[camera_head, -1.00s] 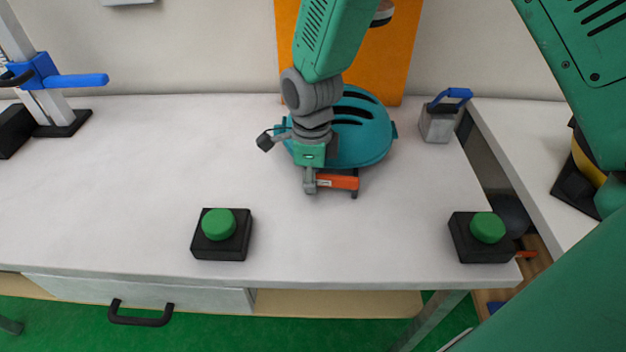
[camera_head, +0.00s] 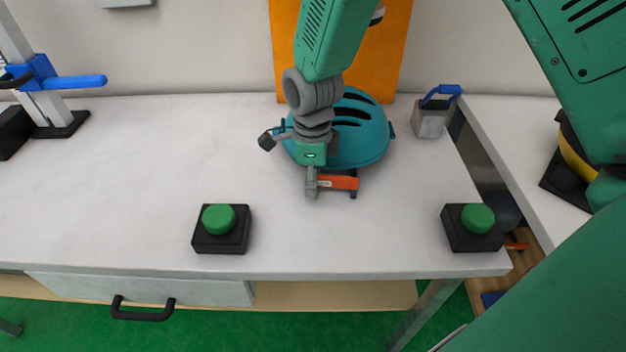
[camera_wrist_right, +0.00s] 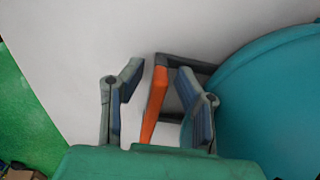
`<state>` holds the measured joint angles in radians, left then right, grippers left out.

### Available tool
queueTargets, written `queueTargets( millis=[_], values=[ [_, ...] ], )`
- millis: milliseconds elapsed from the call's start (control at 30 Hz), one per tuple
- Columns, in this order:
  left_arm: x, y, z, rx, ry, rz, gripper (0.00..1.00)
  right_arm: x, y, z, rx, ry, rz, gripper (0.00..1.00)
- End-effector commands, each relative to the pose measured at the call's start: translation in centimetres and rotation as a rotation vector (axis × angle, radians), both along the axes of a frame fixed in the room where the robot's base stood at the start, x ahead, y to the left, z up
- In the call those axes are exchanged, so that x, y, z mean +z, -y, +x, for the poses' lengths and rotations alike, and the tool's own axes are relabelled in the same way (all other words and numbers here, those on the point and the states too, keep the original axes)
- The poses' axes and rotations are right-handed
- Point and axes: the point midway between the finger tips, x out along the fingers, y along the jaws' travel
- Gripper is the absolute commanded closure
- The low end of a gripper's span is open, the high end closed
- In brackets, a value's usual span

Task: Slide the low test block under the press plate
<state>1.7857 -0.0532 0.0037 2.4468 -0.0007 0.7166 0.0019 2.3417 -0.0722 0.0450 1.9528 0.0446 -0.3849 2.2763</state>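My right gripper (camera_head: 318,180) is low over the table, in front of a teal helmet. In the right wrist view its fingers (camera_wrist_right: 170,85) are apart, with an orange bar (camera_wrist_right: 154,105) of a dark-framed item between them. I see a gap on the left of the bar; contact on the right is unclear. The orange bar also shows in the head view (camera_head: 338,183). A grey block with a blue handle (camera_head: 430,122) stands at the back right. I cannot tell which is the low test block. A column with a blue lever (camera_head: 75,82) stands far left; no press plate is clearly visible.
The teal helmet (camera_head: 362,135) sits behind and right of the gripper, before an orange panel (camera_head: 397,60). Green buttons on black boxes stand at front left (camera_head: 219,219) and front right (camera_head: 477,219). The table's left middle (camera_head: 160,160) is clear. A gap separates the right table (camera_head: 520,150).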

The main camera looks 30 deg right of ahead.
Motion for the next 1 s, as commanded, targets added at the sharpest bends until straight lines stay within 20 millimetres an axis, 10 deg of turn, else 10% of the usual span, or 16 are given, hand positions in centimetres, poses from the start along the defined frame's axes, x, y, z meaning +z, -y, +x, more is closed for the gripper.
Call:
queueTargets(
  millis=[600, 1000],
  values=[
    [0.0, 0.0, 0.1, 0.000, 0.001, 0.001, 0.60, 10.7, 0.5, 0.1, 0.000, 0.003, 0.003, 0.71],
    [0.0, 0.0, 0.1, 0.000, 0.001, 0.001, 0.60, 11.5, 0.6, 0.1, 0.000, 0.001, 0.004, 0.71]
  ],
)
